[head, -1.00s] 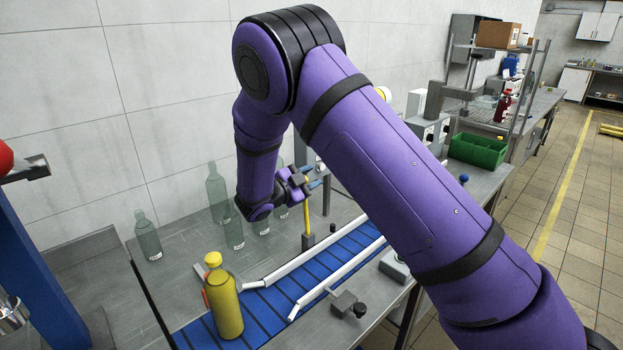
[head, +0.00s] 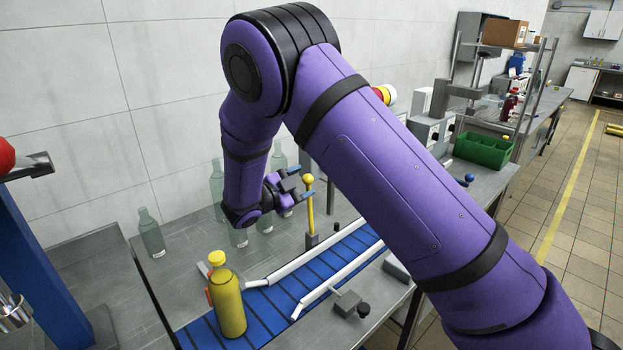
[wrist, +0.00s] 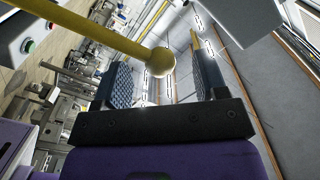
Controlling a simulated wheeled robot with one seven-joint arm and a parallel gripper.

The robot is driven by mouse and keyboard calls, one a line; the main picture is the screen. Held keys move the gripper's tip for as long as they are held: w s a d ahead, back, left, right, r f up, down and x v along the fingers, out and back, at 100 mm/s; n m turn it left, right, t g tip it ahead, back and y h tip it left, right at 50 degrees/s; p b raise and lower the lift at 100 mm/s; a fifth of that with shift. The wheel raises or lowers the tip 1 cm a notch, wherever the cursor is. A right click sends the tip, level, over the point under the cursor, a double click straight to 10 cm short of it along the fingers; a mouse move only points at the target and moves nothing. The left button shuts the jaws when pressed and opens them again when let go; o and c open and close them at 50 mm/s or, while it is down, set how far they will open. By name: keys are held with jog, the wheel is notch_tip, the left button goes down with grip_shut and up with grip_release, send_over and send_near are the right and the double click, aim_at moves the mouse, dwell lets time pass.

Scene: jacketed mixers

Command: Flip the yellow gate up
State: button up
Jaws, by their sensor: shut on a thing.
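The yellow gate (head: 310,210) shows as a thin yellow rod with a ball knob on top. It stands nearly upright from a dark block at the wall-side edge of the blue conveyor (head: 287,297). My gripper (head: 302,182) is at the knob, its fingers on either side of it. In the wrist view the gate's knob (wrist: 160,62) shows between the fingertips of my gripper (wrist: 158,68), its rod running to the upper left. Exact finger contact is hard to see.
Several clear bottles (head: 151,236) stand along the wall. A dark-knobbed bracket (head: 349,304) sits at the right side. A green crate (head: 481,148) is further back.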

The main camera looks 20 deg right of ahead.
jog(key=v, duration=0.6)
jog(key=shift+a, duration=0.3)
jog(key=shift+s, duration=0.1)
jog(key=s+d+r+m+g+y, duration=0.35)
jog(key=s+d+r+m, duration=0.45)
jog(key=m, duration=0.4)
jog(key=s+d+r+m+g+y, duration=0.35)
jog(key=s+d+r+m, duration=0.3)
jog(key=d+m, duration=0.35)
jog(key=s+r+m+t+y, duration=0.2)
jog(key=s+r+m+y, duration=0.1)
jog(key=s+m, duration=0.8)
jog(key=s+d+r+m+t+y, duration=0.1)
jog(key=s+r+m+y, duration=0.3)
jog(key=s+m, duration=0.7)
jog(key=m+t+y, duration=0.1)
jog(key=m+y, duration=0.1)
jog(key=m, duration=0.5)
jog(key=shift+d, duration=0.3)
